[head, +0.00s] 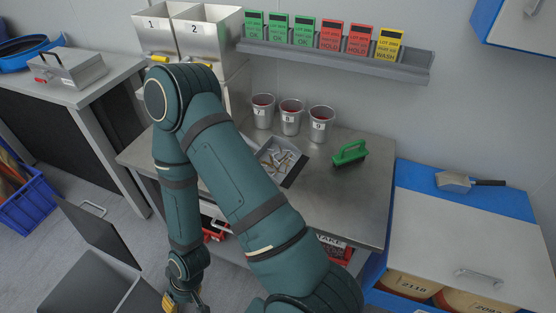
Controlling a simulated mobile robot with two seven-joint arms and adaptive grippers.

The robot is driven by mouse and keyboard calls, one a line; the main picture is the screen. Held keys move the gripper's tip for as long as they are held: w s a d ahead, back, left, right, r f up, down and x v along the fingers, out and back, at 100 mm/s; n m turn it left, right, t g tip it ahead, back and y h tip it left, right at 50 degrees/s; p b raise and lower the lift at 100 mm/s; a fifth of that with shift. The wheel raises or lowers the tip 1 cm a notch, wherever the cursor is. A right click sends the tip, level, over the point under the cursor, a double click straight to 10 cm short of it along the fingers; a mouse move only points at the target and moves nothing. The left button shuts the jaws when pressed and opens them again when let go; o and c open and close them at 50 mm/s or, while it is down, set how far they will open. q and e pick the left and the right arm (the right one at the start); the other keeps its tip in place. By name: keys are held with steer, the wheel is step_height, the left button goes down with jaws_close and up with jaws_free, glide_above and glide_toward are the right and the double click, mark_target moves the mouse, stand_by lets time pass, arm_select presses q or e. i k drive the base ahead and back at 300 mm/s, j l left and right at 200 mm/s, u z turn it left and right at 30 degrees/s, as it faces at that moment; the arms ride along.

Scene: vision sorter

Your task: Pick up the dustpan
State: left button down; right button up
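A shallow grey pan with a black edge (293,175), which looks like the dustpan, lies on the steel table right of centre. Small loose metal pieces lie in it, and my arm hides its left part, so I cannot see a handle.
A green brush (349,153) lies right of the pan on the steel table (345,205). Several numbered metal cups (291,118) stand behind it. A metal scoop (454,182) lies on the blue cabinet at right. The table's right front is clear.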

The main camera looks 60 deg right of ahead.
mark_target(283, 161)
steer(key=z, duration=1.85)
steer(key=i+j+u, duration=0.15)
steer(key=j, duration=0.25)
steer(key=j+u, duration=0.15)
steer(key=j, duration=0.3)
